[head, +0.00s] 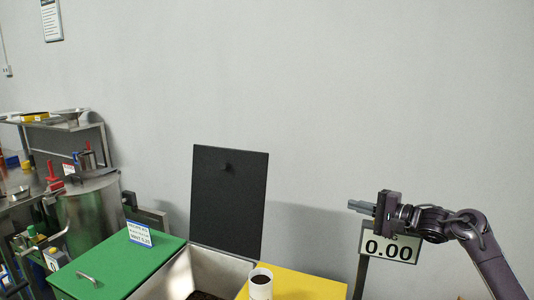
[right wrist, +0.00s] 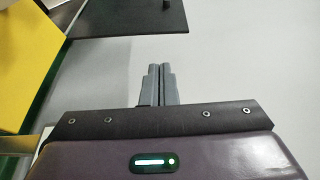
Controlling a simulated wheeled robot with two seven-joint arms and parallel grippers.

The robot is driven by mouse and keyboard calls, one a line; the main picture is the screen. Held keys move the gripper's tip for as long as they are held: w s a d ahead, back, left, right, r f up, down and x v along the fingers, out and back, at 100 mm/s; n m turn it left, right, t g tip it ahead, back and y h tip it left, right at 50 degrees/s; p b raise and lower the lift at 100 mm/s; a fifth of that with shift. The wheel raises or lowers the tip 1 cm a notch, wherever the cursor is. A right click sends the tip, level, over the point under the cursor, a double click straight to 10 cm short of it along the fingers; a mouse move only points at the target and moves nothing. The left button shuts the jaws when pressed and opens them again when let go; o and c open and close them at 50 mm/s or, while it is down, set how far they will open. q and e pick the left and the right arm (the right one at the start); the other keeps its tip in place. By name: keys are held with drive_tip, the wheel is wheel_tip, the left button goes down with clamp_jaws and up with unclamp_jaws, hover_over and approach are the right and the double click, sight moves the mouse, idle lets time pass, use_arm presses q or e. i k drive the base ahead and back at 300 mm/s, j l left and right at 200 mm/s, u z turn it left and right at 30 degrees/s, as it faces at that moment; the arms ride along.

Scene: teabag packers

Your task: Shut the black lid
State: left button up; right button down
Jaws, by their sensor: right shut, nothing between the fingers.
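The black lid (head: 229,200) stands upright, open, at the back of a metal bin (head: 180,274) in the head view. A small dark knob (head: 226,167) sits on its face. The bin's inside shows dark contents. Part of the black lid (right wrist: 130,18) also shows at the top of the right wrist view. My right gripper (head: 352,206) is shut and empty, at the right of the head view, well to the right of the lid and apart from it. Its two fingers (right wrist: 158,84) lie together in the right wrist view. My left gripper is not in view.
A green lid (head: 120,265) with a metal handle lies to the left of the open bin. A yellow surface (head: 305,285) lies to its right, with a white cup (head: 261,284) of dark contents near the bin. A scale display (head: 388,246) reading 0.00 stands behind my right gripper.

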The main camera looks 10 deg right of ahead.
sight(229, 187)
drive_tip(key=i+j, duration=0.15)
drive_tip(key=i, duration=0.35)
drive_tip(key=i+j, duration=0.2)
drive_tip(key=i, duration=0.3)
